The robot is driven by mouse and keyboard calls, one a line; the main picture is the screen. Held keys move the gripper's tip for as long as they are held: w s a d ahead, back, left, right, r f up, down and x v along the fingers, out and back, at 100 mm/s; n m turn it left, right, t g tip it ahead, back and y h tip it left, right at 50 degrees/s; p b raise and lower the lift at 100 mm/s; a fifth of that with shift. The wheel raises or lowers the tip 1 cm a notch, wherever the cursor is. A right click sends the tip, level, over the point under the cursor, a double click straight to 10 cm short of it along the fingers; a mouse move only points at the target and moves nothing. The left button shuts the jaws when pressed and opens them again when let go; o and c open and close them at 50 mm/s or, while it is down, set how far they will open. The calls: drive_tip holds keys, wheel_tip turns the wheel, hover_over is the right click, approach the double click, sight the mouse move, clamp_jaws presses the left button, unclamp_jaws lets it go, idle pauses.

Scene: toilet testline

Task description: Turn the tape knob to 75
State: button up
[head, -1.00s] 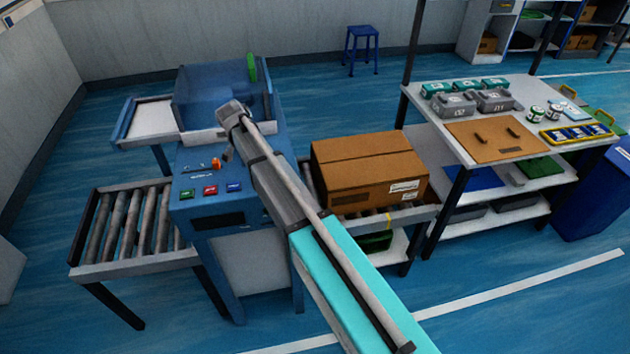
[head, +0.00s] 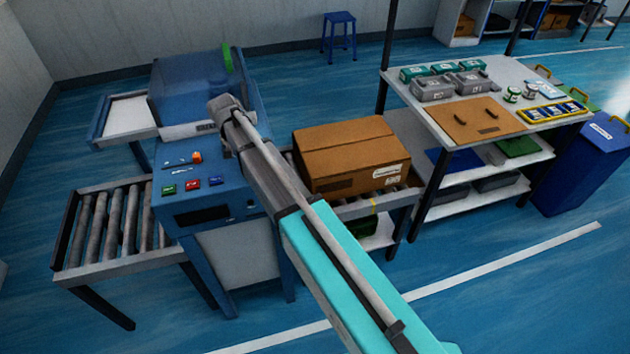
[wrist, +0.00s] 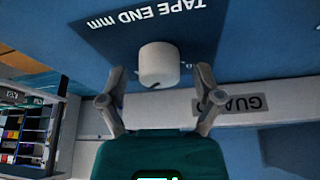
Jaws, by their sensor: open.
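The tape knob (wrist: 159,64) is a pale, short cylinder with a small dark mark on its lower edge. It sits on a dark panel (wrist: 110,32) marked "TAPE END mm", upside down in the wrist view. My gripper (wrist: 160,77) is open, with one finger on each side of the knob and a gap on both sides. I cannot tell how deep the fingertips reach along it. The scale values are not visible. In the head view my arm reaches over the blue machine (head: 212,207), and the knob cannot be made out.
A pale bar with a partly hidden "GUA..." label (wrist: 232,103) runs by the fingers. In the head view an orange part (head: 197,157) and green, red and blue buttons (head: 192,184) lie on the machine. A cardboard box (head: 350,155) stands on the conveyor to the right.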

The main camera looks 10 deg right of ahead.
drive_tip(key=shift+n+y, duration=1)
drive_tip(key=shift+n, duration=1.7)
drive_tip(key=shift+n+g+y, duration=0.35)
drive_tip(key=shift+n+y, duration=0.1)
drive_tip(key=shift+n, duration=0.95)
drive_tip(key=shift+n+g+y, duration=0.35)
drive_tip(key=shift+n+y, duration=0.1)
drive_tip(key=shift+n, duration=0.95)
drive_tip(key=p+v, duration=1.3)
drive_tip(key=v, duration=0.1)
drive_tip(key=s+d+f+m+g+h+b, duration=0.1)
drive_tip(key=s+d+f+m+b, duration=0.3)
drive_tip(key=s+d, duration=0.4)
drive_tip(key=s+d+f+m+g+h+b, duration=0.1)
drive_tip(key=s+d+f+m+b, duration=0.3)
drive_tip(key=s, duration=0.9)
drive_tip(key=d+f+b, duration=0.1)
drive_tip(key=d+f, duration=0.2)
drive_tip(key=d, duration=0.1)
drive_tip(key=shift+s+d+h+b, duration=0.15)
drive_tip(key=shift+d+h+b, duration=0.15)
drive_tip(key=shift+d+h, duration=0.1)
drive_tip(key=shift+r, duration=0.1)
